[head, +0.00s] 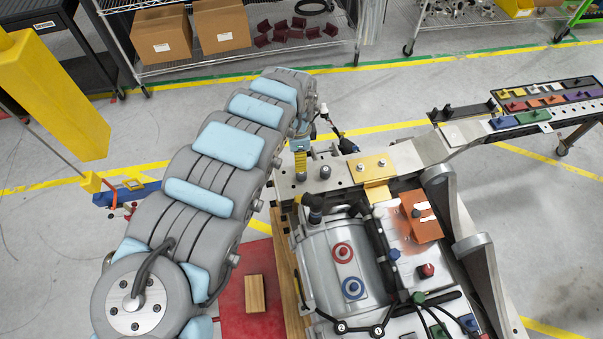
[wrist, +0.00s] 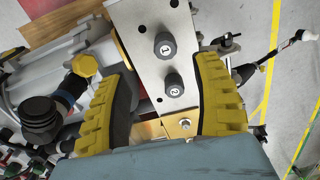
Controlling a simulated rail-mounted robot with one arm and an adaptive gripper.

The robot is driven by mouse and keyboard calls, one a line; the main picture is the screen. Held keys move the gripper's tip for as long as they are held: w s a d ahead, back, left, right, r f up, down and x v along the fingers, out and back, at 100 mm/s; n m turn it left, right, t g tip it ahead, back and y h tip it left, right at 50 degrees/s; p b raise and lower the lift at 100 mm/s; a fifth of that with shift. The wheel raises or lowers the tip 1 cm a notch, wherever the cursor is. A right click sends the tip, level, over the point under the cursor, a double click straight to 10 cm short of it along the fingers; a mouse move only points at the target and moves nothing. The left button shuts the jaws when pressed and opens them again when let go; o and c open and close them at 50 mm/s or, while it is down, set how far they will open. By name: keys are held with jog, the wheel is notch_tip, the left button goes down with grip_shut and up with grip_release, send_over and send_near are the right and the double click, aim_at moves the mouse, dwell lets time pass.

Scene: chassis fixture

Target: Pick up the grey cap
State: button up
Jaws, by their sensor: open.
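Two small dark grey caps stand on the silver metal plate (wrist: 150,15) in the wrist view. The upper cap (wrist: 165,45) looks marked 1, and the lower cap (wrist: 174,84) looks marked 2. I cannot tell which one the task means. In the head view, my gripper (head: 301,160) points down over the plate. One grey cap (head: 325,172) shows just right of it; the other is partly hidden or hard to make out.
A gold bracket (head: 369,167) with bolts sits on the plate right of the caps. A silver cylinder housing (head: 340,262) and an orange block (head: 421,216) are close in front. A tray of coloured parts (head: 545,103) is at the right. A hose fitting (wrist: 42,118) lies left of my fingers.

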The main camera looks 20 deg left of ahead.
aim_at(300, 174)
jog(key=shift+f, duration=3.2)
jog(key=shift+w+d+f, duration=0.1)
jog(key=shift+w+f, duration=0.1)
jog(key=shift+f, duration=0.5)
jog(key=shift+w+d+f, duration=0.1)
jog(key=shift+w+f, duration=0.1)
jog(key=shift+f, duration=0.5)
jog(key=shift+a+f, duration=0.1)
jog(key=shift+f, duration=1.05)
jog(key=shift+c, duration=0.3)
jog(key=c, duration=0.8)
